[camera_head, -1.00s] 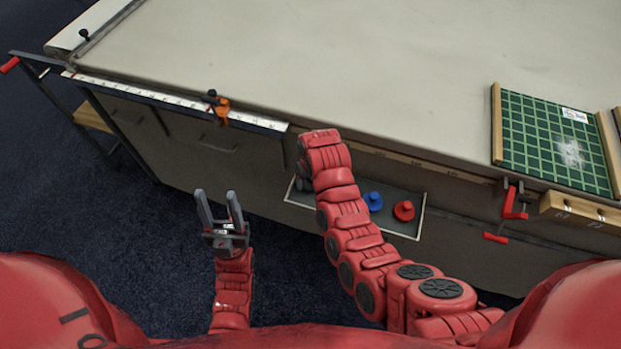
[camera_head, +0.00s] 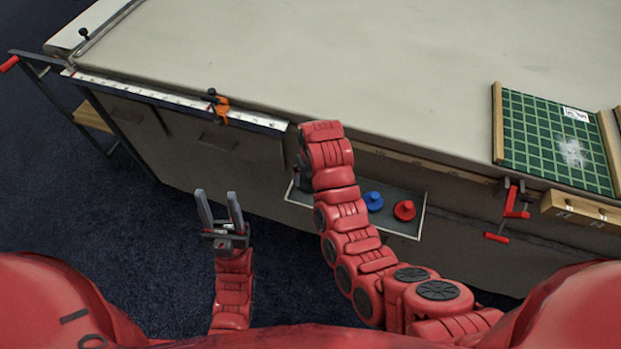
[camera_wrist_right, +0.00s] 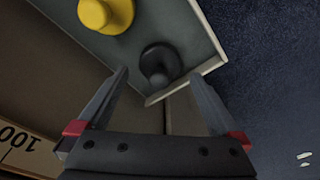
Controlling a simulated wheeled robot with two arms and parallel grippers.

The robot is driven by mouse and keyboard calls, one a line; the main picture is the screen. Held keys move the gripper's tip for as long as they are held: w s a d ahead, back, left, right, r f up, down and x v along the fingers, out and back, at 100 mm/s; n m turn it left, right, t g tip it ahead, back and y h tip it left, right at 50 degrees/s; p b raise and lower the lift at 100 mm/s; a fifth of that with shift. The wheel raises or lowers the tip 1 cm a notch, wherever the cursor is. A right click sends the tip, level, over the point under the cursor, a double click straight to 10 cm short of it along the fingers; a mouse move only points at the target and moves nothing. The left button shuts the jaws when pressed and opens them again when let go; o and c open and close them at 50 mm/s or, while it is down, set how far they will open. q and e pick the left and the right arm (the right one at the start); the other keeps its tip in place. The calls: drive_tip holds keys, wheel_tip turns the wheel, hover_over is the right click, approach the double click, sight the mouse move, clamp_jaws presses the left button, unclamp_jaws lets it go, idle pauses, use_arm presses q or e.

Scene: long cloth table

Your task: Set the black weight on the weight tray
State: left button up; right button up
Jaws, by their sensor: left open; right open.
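The black weight (camera_wrist_right: 158,65), round with a knob, sits at the corner of the grey weight tray (camera_wrist_right: 213,63) in the right wrist view, apparently inside its pale rim. My right gripper (camera_wrist_right: 159,76) is open, with one finger on either side of the black weight; I cannot tell whether they touch it. In the head view the tray (camera_head: 397,232) hangs at the table's front side. My left gripper (camera_head: 219,193) is open and empty, over the floor to the left of the tray.
The tray also holds a yellow weight (camera_wrist_right: 105,12), a blue weight (camera_head: 373,201) and a red weight (camera_head: 404,210). A ruler rail (camera_head: 180,100) with an orange clamp (camera_head: 221,108) runs along the table edge. A red-handled clamp (camera_head: 511,205) and green grid board (camera_head: 545,140) are at right.

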wheel_tip(320, 180, up, 2)
drive_tip(key=shift+r, duration=0.1)
wheel_tip(320, 180, up, 6)
drive_tip(key=s+p, duration=0.1)
drive_tip(key=p, duration=0.3)
drive_tip(key=shift+d, duration=0.25)
